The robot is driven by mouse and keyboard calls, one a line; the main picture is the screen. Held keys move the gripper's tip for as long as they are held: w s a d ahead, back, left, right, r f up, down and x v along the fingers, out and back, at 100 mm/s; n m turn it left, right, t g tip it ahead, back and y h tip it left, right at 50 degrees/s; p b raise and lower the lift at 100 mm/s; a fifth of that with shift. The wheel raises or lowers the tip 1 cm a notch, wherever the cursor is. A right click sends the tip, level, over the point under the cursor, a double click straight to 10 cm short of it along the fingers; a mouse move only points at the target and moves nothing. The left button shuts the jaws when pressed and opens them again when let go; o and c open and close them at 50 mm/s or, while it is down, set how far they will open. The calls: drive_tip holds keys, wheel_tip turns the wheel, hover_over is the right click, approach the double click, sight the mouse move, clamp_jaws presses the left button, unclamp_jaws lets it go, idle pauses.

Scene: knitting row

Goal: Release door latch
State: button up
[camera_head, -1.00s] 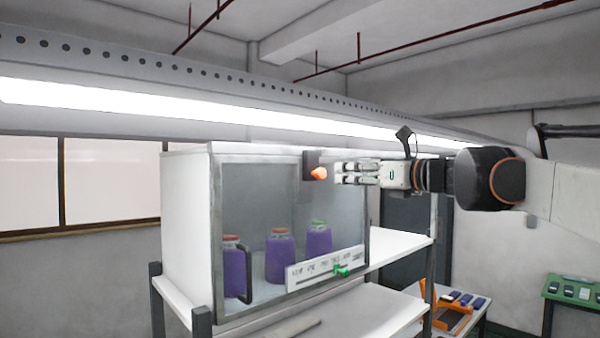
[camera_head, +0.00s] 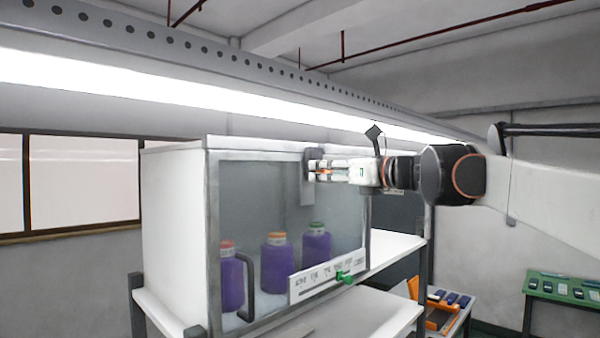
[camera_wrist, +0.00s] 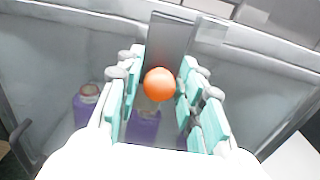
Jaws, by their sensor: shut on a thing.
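The door latch is an orange round knob (camera_wrist: 160,84) on a grey mount (camera_head: 308,185) at the upper part of the cabinet's glass door (camera_head: 262,190). My gripper (camera_head: 320,171) is at the latch from the right, with its fingers around the knob. In the wrist view, my gripper (camera_wrist: 161,95) has a teal-padded finger on each side of the knob. In the head view the fingers mostly hide the knob. The door looks shut, with a dark handle (camera_head: 246,288) at its lower left.
Purple bottles (camera_head: 277,263) stand inside the cabinet behind the glass. A label strip (camera_head: 318,284) with a green slider (camera_head: 344,277) runs along the door's lower edge. A white shelf (camera_head: 395,245) lies to the right. An orange rack (camera_head: 440,317) and a green table (camera_head: 570,287) stand further right.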

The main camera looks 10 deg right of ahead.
sight(310, 187)
clamp_jaws()
drive_tip(key=shift+s+f+b, duration=0.1)
drive_tip(key=shift+f+b, duration=1)
drive_tip(key=shift+f, duration=0.9)
drive_tip(key=o, duration=0.6)
unclamp_jaws()
